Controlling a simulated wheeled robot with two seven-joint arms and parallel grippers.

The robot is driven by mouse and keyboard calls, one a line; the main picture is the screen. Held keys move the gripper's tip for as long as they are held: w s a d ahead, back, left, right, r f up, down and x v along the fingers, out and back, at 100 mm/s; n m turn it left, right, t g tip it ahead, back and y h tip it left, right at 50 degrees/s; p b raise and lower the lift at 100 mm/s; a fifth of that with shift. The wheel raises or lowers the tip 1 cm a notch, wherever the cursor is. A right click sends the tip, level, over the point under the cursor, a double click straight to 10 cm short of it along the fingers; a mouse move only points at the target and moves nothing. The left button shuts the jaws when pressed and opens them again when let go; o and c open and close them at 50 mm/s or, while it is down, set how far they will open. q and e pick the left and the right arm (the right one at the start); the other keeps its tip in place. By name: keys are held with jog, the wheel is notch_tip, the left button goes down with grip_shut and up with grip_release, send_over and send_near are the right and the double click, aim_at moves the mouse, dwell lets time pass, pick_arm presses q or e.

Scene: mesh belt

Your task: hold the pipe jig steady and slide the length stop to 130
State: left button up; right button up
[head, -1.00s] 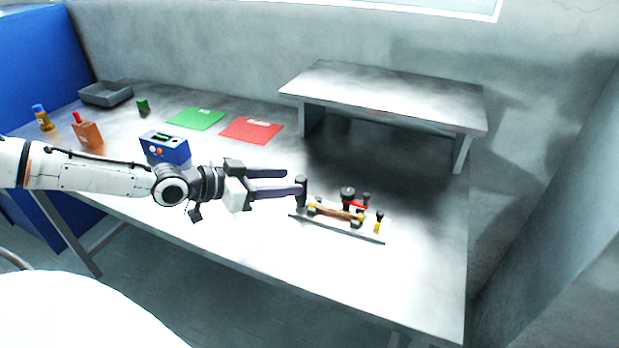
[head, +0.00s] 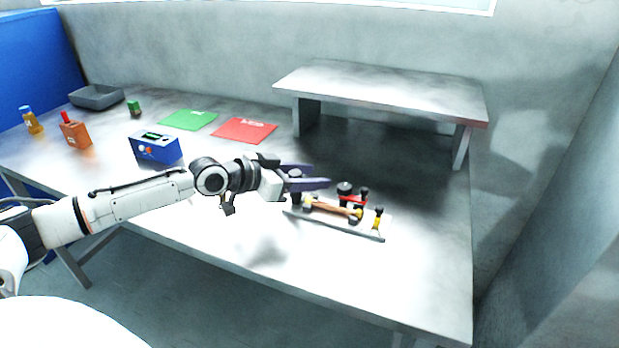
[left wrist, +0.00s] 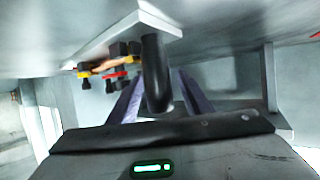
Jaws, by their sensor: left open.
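The pipe jig (head: 365,232) is a pale plate on the table, with a brown pipe (head: 333,208) lying along it. A red part (head: 352,199) with a black knob (head: 345,188) sits behind the pipe, and a yellow part (head: 377,222) with a black top is at the right end. I cannot read any scale or tell the stop's setting. A black post (left wrist: 156,75) stands at the jig's left end. My left gripper (head: 322,177) is open, its purple fingers on either side of the post; contact is not clear. My right gripper is not in view.
A raised shelf (head: 385,92) stands behind the jig. Red (head: 245,130) and green (head: 188,119) mats, a blue box (head: 156,150), an orange container (head: 76,134), a yellow bottle (head: 33,123) and a grey tray (head: 97,98) are to the left. The table's front right is clear.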

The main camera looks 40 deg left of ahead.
pick_arm(q)
jog(key=shift+c, duration=0.6)
dwell(0.5)
grip_shut()
dwell(0.8)
